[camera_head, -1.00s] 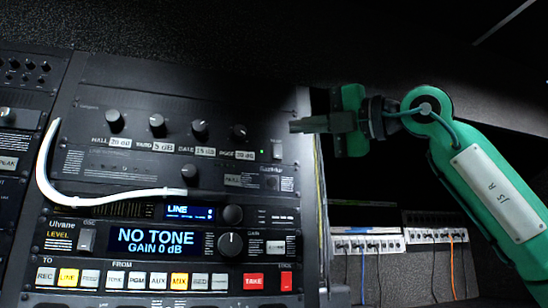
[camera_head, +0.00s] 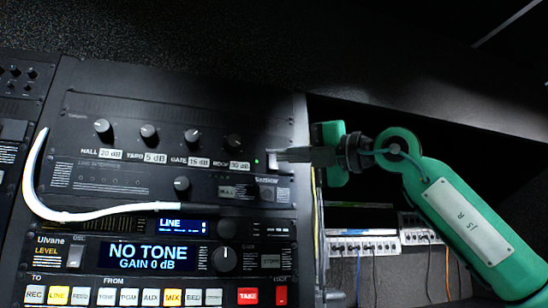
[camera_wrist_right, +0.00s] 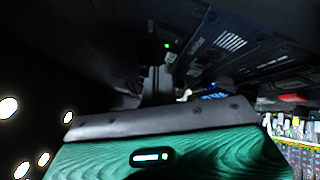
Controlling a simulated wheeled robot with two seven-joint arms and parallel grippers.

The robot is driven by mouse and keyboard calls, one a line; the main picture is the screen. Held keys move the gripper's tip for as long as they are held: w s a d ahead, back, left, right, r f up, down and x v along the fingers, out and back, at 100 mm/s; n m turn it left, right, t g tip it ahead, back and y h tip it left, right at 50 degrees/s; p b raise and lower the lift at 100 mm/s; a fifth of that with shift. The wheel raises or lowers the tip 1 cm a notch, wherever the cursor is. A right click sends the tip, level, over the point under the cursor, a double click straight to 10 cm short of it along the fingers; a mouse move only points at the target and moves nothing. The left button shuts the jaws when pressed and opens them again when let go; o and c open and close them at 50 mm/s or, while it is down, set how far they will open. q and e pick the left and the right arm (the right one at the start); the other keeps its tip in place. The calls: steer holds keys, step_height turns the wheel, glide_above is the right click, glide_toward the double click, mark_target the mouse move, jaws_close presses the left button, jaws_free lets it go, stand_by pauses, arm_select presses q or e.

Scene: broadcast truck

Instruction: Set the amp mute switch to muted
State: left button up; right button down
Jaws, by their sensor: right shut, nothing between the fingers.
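The upper black rack unit (camera_head: 130,112) carries a row of knobs and a small lit green light (camera_head: 256,161) near its right end. A pale switch (camera_head: 285,168) sits just right of that light. I take it for the amp mute switch, but its label and position cannot be read. My right gripper (camera_head: 279,156) is shut and empty, its tips over the switch and partly hiding it. I cannot tell whether they touch. In the right wrist view the shut fingers (camera_wrist_right: 157,85) point toward the panel near the green light (camera_wrist_right: 167,45). My left gripper is not in view.
A white cable (camera_head: 100,214) curves across the rack front below the knobs. The tone unit (camera_head: 152,257) with lit buttons sits lower. Right of the rack is a dark recess with patch panels (camera_head: 362,245) and hanging cables.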

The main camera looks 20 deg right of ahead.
steer(key=shift+w+a+f, duration=0.1)
steer(key=shift+w, duration=0.5)
steer(key=shift+w+a+f, duration=0.1)
steer(key=shift+w, duration=0.45)
steer(key=shift+d, duration=0.1)
stand_by(1.2)
steer(key=shift+w, duration=0.35)
steer(key=shift+w, duration=0.3)
stand_by(0.6)
steer(key=shift+s, duration=0.15)
steer(key=shift+s+b, duration=0.45)
steer(key=shift+s, duration=0.2)
steer(key=shift+s, duration=0.1)
